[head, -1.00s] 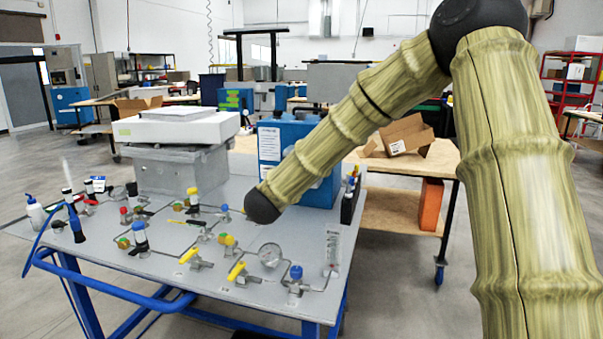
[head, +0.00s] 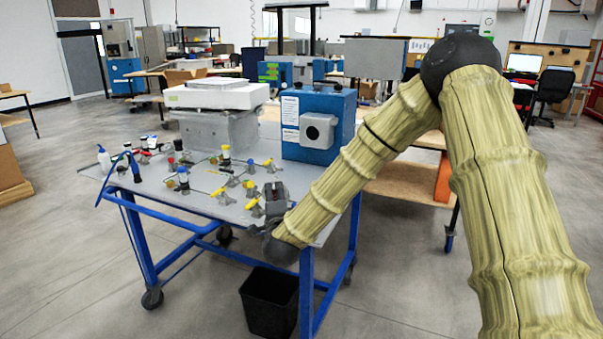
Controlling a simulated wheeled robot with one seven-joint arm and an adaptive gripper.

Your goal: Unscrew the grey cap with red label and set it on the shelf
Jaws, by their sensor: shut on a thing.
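My gripper (head: 274,190) is small and dark grey, at the right end of the grey panel table (head: 235,209), with my arm reaching down to it from the right. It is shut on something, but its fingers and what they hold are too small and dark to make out. I cannot pick out a grey cap with a red label. A blue box (head: 343,108) stands at the back right of the table, behind my gripper. On its front is a square grey fitting (head: 310,132) with a round face. No shelf shows clearly as the place for the cap.
Several valves with yellow handles (head: 252,204) and thin pipes cover the panel. A grey box (head: 215,133) with a white top stands at the back left. A black bin (head: 270,302) is on the floor below. A wooden bench (head: 407,185) stands behind my arm. Open floor lies left.

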